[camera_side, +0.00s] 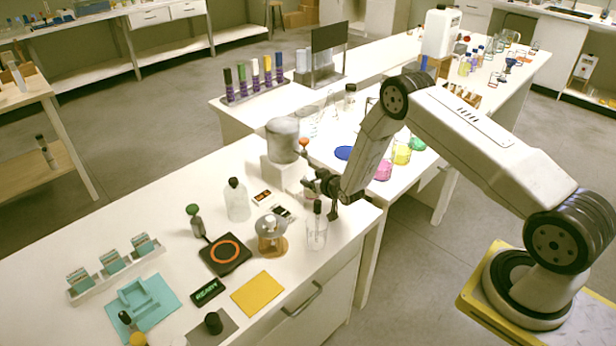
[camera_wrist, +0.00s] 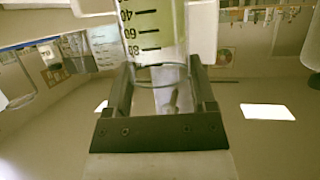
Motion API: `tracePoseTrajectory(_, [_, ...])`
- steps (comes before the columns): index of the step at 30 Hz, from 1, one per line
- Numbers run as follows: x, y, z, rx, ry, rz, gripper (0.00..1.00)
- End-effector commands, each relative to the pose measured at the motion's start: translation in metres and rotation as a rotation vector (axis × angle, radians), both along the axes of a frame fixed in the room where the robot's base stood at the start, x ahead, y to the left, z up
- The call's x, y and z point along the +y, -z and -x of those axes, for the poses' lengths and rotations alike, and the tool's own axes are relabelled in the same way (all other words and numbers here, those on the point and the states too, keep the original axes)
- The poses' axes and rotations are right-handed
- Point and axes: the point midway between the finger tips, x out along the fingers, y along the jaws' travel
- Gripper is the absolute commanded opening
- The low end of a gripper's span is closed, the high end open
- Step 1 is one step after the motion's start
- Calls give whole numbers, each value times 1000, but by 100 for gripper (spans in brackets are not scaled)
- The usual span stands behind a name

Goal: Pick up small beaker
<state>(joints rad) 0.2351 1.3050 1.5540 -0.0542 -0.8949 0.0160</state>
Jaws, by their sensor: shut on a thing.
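The small beaker (camera_wrist: 155,35) is clear with a greenish-yellow tint and black marks reading 40, 60 and 80. In the wrist view it stands between the two fingers of my gripper (camera_wrist: 160,85), which is shut on it. Its far end runs out of the top of the wrist view. In the side view my gripper (camera_side: 322,190) is at the right end of the front bench, above and beside a clear vessel (camera_side: 316,238) with a dark-topped piece in it. The held beaker's outline is hard to make out there.
A grey rounded device (camera_side: 283,140) stands just behind my gripper. A clear bottle (camera_side: 236,203), a flask on a tan stand (camera_side: 271,243) and a black plate with an orange ring (camera_side: 225,253) are to the left. A yellow mat (camera_side: 258,294) lies bare in front.

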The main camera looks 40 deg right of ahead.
Motion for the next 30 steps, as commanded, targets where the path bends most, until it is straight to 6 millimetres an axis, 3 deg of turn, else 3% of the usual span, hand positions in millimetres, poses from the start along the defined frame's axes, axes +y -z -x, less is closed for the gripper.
tracePoseTrajectory(13, [0,-7,-1,-2,0,0,6])
tracePoseTrajectory(23, [0,-39,-1,-4,-1,0,6])
tracePoseTrajectory(30, [7,-35,38,1,-1,-1,6])
